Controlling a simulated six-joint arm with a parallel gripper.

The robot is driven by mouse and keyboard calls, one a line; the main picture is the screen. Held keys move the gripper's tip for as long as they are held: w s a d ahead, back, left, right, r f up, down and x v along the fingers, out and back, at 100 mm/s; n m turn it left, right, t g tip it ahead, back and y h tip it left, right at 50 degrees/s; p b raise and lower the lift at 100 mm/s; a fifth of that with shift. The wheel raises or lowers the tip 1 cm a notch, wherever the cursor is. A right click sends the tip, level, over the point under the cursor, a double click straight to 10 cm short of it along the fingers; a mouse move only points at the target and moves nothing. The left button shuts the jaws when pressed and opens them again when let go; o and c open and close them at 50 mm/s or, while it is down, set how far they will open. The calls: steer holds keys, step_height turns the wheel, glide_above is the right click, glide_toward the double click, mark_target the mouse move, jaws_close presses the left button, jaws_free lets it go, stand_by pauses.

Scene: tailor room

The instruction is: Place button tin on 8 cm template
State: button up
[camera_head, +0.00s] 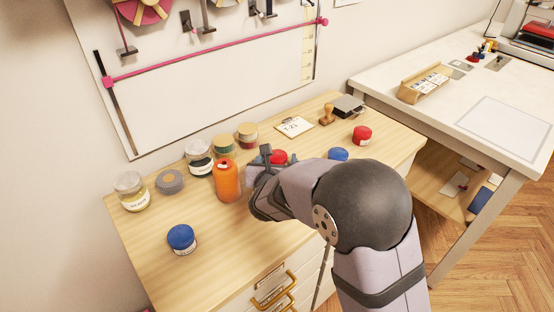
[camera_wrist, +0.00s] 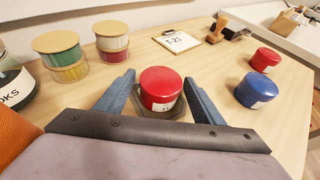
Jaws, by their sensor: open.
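A red-lidded tin (camera_wrist: 161,84) stands upright between the two blue fingers of my gripper (camera_wrist: 159,80) in the wrist view. The fingers are open, one on each side, with small gaps visible. A dark grey flat plate (camera_wrist: 178,114) lies beneath or just behind the tin; its marking is too small to read. In the head view my gripper (camera_head: 262,165) is low over the wooden desk, and the red tin (camera_head: 278,156) is partly hidden by it. Which tin is the button tin, and whether the plate is the 8 cm template, I cannot tell.
Blue tins stand at the desk's left front (camera_head: 181,238) and right of my gripper (camera_head: 338,154). Another red tin (camera_head: 362,134) is farther right. The desk's front left is mostly clear.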

steer(key=shift+r, duration=0.25)
steer(key=shift+s, duration=0.4)
steer(key=v, duration=1.1)
steer(key=shift+s+r, duration=0.1)
steer(key=shift+d, duration=0.1)
